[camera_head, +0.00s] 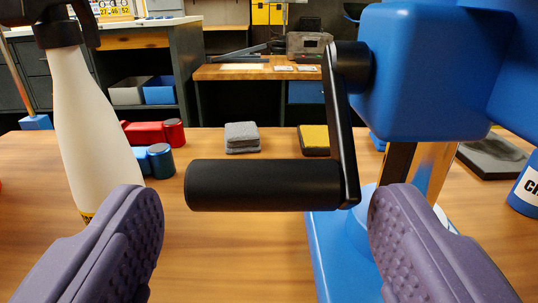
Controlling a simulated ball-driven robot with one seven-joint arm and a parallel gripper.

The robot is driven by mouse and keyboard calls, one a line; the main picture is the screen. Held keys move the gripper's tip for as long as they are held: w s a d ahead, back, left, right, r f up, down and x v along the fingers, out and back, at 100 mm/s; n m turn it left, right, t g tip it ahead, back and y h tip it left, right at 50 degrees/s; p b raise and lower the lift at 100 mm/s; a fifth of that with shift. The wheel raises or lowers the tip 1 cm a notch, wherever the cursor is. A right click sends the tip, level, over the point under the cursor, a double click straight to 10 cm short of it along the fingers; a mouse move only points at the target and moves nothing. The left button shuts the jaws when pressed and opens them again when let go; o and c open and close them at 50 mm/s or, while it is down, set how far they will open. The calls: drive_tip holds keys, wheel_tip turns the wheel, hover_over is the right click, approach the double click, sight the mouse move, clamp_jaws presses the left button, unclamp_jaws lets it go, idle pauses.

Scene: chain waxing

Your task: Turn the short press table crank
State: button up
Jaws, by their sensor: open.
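The short press table crank has a black arm (342,125) on the side of a blue press head (430,75). The arm hangs down, slightly tilted, from its hub. A black cylindrical handle (265,185) sticks out to the left from its lower end. My gripper (260,225) shows as two purple ribbed fingers at the lower left and lower right. They are wide apart and empty. The handle lies beyond and slightly above the fingertips, between them in the picture. I cannot tell the exact gap in depth.
A white spray bottle (85,120) stands close at left. Red (150,133) and blue (155,160) cylindrical items, a grey cloth stack (241,137) and a yellow-black sponge (314,139) lie behind on the wooden table (220,260). A blue can (527,190) stands at right.

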drive_tip(key=shift+w, duration=0.6)
drive_tip(key=c, duration=0.9)
drive_tip(key=t+b, duration=0.1)
drive_tip(key=b, duration=0.2)
drive_tip(key=w+f+t+b, duration=0.1)
drive_tip(key=b, duration=0.3)
drive_tip(key=shift+a+f+t+b, duration=0.1)
drive_tip(key=shift+f+t+b, duration=0.1)
drive_tip(key=shift+t+b, duration=0.15)
drive_tip(key=shift+c, duration=0.2)
drive_tip(key=shift+r, duration=0.1)
drive_tip(key=o, duration=0.7)
drive_tip(key=shift+o, duration=1.2)
drive_tip(key=shift+a, duration=0.15)
